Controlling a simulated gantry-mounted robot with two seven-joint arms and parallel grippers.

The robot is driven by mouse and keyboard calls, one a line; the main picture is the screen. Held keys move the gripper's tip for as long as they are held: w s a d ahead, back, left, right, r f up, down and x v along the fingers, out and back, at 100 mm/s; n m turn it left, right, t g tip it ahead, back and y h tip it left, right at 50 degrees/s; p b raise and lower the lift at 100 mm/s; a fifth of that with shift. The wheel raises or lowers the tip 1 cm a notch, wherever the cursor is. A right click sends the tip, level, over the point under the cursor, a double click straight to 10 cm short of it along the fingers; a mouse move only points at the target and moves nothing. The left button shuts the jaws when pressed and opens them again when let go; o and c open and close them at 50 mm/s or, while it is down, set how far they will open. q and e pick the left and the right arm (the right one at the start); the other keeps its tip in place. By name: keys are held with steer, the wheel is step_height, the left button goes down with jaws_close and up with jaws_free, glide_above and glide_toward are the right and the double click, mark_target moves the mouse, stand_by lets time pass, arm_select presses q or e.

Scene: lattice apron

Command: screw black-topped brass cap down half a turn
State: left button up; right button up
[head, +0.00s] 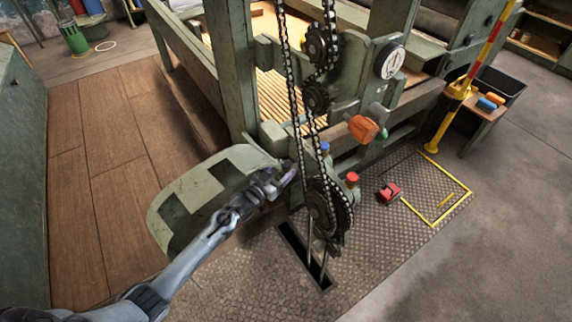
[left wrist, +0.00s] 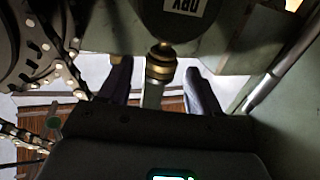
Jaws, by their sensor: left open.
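The brass cap (left wrist: 160,62) shows in the left wrist view as a ringed, brass-coloured fitting under a dark green machine part. I cannot make out its black top, and I cannot pick the cap out in the head view. My left gripper (head: 286,181) is at the machine's lower side, just left of the chain. In the left wrist view its two dark fingers (left wrist: 157,68) are apart, one on each side of the brass cap, with gaps between. My right gripper is not in view.
The drive chain (head: 296,100) and lower sprocket (head: 322,207) are close right of my left gripper. A blue cap (head: 325,147) and a red cap (head: 352,178) are nearby. A green guard panel (head: 185,198) lies left. A slot (head: 302,255) opens in the floor plate.

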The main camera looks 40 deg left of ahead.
arm_select(q)
steer(key=s+p, duration=0.2)
steer(key=s, duration=0.5)
steer(key=shift+s+a, duration=0.2)
steer(key=shift+s, duration=0.2)
